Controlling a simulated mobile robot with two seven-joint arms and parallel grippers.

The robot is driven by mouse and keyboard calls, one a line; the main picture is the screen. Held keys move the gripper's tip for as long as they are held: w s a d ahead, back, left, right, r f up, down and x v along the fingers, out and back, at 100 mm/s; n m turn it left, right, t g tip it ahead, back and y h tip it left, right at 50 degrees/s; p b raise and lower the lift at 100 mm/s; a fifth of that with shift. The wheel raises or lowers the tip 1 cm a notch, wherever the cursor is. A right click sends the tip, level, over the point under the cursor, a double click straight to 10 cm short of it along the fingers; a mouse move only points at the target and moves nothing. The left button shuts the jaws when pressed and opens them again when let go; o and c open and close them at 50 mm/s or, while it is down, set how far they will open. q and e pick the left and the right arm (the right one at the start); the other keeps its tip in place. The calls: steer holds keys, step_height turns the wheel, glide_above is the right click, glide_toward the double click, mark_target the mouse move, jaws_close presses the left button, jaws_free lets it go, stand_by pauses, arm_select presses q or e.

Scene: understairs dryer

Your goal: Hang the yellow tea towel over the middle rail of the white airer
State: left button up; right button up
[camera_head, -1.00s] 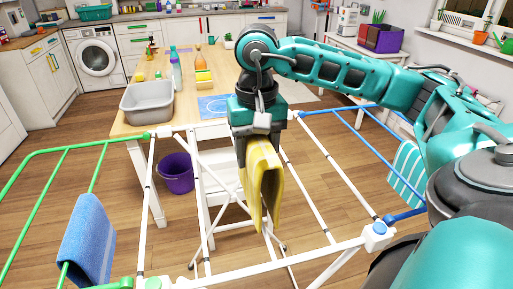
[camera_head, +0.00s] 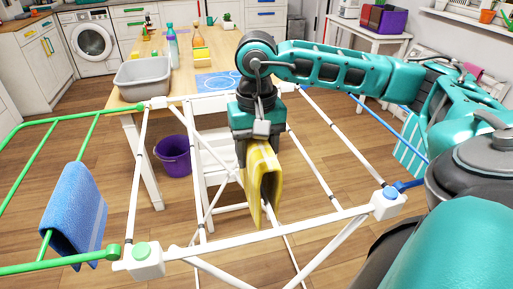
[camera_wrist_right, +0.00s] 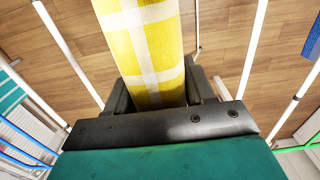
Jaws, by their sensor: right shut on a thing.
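The yellow tea towel (camera_head: 262,180), with pale stripes, hangs folded from my right gripper (camera_head: 258,142), which is shut on its upper part. It also shows in the right wrist view (camera_wrist_right: 145,50), between the fingers. The white airer (camera_head: 265,230) stands open in front of me, with white rails running front to back. In the head view the gripper and towel are over the middle of its frame, hiding what is directly behind them. I cannot tell whether the towel touches a rail. My left gripper is not in view.
A blue towel (camera_head: 75,215) hangs on the airer's green left wing. A striped teal cloth (camera_head: 411,145) is on the right side by the blue wing. A wooden table (camera_head: 210,60) with a grey tub (camera_head: 155,79) stands behind, with a purple bucket (camera_head: 173,156) beneath.

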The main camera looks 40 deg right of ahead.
step_height(320, 180, down, 5)
steer(key=b, duration=0.3)
steer(key=shift+b, duration=0.4)
step_height(320, 180, down, 2)
steer(key=shift+b, duration=1)
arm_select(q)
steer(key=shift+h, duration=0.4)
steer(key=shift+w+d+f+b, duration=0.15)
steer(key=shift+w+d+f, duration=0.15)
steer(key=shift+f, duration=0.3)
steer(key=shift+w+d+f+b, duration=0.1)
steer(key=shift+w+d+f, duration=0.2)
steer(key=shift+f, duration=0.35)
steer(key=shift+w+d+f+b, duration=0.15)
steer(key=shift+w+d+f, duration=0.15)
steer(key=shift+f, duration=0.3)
arm_select(e)
steer(key=shift+f, duration=0.45)
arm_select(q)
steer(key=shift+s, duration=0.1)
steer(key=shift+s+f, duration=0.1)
arm_select(e)
steer(key=o, duration=1.2)
steer(key=shift+c, duration=0.2)
steer(key=shift+r, duration=0.1)
